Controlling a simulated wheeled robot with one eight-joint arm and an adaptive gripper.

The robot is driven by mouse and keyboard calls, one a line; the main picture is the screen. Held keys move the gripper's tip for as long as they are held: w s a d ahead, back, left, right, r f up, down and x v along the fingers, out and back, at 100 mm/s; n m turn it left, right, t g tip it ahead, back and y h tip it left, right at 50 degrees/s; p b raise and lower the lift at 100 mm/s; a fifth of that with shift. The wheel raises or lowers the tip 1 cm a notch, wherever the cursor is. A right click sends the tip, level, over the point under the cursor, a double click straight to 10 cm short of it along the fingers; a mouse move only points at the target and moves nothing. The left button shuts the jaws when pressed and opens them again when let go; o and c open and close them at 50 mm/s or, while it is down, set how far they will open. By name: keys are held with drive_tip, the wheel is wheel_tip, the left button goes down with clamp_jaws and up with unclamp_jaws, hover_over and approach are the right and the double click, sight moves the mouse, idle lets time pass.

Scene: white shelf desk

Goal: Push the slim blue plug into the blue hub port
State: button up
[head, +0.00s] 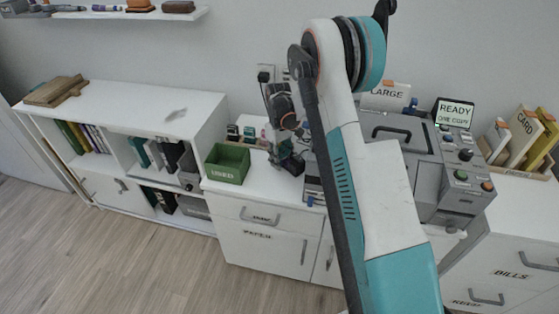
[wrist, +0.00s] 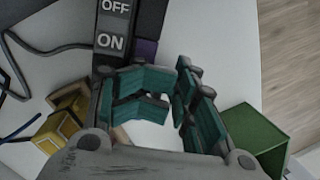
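My gripper (wrist: 174,88) has teal-padded fingers with a narrow gap between them and nothing visibly held. In the head view my gripper (head: 290,160) is low over the white desk, right of a green box. A dark unit with OFF and ON labels (wrist: 113,28) lies just beyond the fingers in the wrist view, with a purple part (wrist: 146,50) beside it. A thin blue cable (wrist: 22,131) runs at the left edge, near a yellow block (wrist: 68,128). I cannot make out the slim blue plug or the blue hub port.
The green box (wrist: 256,138) stands close to the right finger; it also shows in the head view (head: 228,163). A dark cable (wrist: 45,48) curves across the desk. A grey machine with a READY screen (head: 455,113) stands right of my arm. Bare desk shows beyond the right finger.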

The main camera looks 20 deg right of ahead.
drive_tip(key=o, duration=0.3)
drive_tip(key=shift+o, duration=0.2)
drive_tip(key=shift+d+r, duration=0.1)
wheel_tip(320, 180, up, 12)
drive_tip(key=w, duration=0.2)
drive_tip(key=shift+d+f, duration=0.2)
drive_tip(key=shift+d, duration=0.1)
drive_tip(key=shift+w, duration=0.15)
